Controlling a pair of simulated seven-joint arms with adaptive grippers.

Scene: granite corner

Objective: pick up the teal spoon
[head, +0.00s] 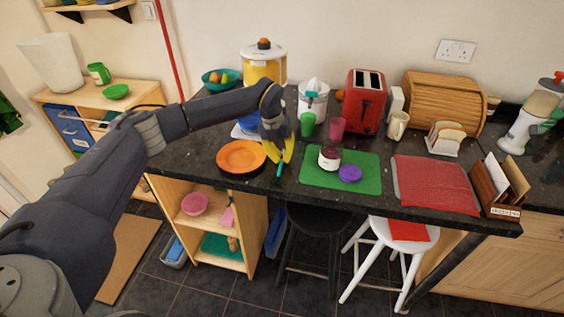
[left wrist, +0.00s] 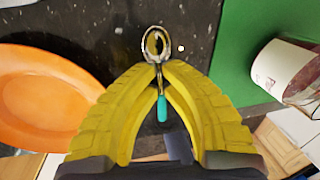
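The teal spoon has a metal bowl and a teal handle (left wrist: 162,108). In the left wrist view its bowl lies just beyond my fingertips and its handle points back between my fingers. My left gripper (left wrist: 158,66) has yellow fingers whose tips meet around the spoon's neck, shut on it. In the head view the gripper (head: 286,160) points down at the counter, and the teal handle (head: 280,169) shows beside the fingertips. I cannot tell whether the spoon touches the counter. My right gripper is not in view.
An orange plate (head: 241,156) lies just left of the gripper. A green mat (head: 318,180) with a jar (head: 329,159) and a purple lid (head: 350,174) lies to the right. Green (head: 308,124) and pink (head: 337,129) cups stand behind. Dark counter shows between plate and mat.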

